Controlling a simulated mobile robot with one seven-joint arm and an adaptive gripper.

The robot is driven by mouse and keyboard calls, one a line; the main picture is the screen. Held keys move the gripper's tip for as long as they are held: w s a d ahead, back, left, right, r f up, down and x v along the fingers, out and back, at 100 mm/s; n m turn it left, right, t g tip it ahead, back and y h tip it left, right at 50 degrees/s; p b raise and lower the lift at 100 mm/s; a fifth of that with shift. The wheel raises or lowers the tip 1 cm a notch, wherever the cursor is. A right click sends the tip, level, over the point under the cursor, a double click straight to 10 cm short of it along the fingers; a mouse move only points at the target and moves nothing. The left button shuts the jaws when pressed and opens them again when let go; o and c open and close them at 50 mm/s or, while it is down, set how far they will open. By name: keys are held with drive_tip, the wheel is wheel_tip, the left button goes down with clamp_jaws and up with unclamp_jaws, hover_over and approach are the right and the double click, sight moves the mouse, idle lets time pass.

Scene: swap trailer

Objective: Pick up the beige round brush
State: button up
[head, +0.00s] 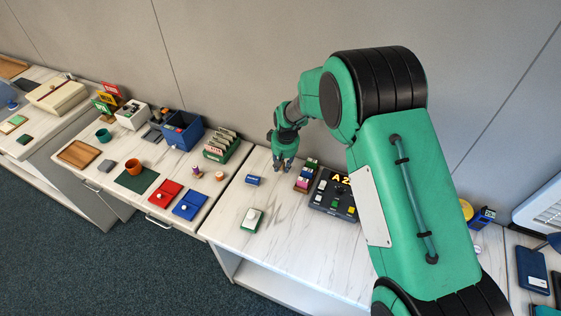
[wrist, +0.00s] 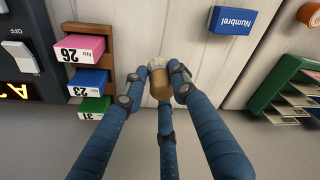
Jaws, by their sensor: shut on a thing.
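The beige round brush (wrist: 161,84) is a short tan cylinder with a paler end, seen in the middle of the wrist view. My gripper (wrist: 162,82) has its fingers closed around it, two at the sides and one behind. In the head view my gripper (head: 284,166) points down over the back of the white marble-look counter, left of my arm's big green link.
A wooden rack of numbered pink, blue and green blocks (wrist: 85,70) stands close by, beside a dark switch panel (head: 333,195). A small blue box (head: 252,180) and a green card holder (head: 222,146) are on the other side. The counter's front is mostly clear around a green-and-white switch (head: 252,219).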

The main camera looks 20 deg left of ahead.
drive_tip(key=s+d, duration=0.2)
drive_tip(key=s, duration=0.1)
drive_tip(key=s+d+r+p, duration=0.1)
drive_tip(key=s+d, duration=0.2)
drive_tip(key=s, duration=0.1)
drive_tip(key=s+d, duration=0.3)
drive_tip(key=shift+s+r+p, duration=0.15)
drive_tip(key=shift+s+p, duration=0.1)
drive_tip(key=shift+p, duration=0.15)
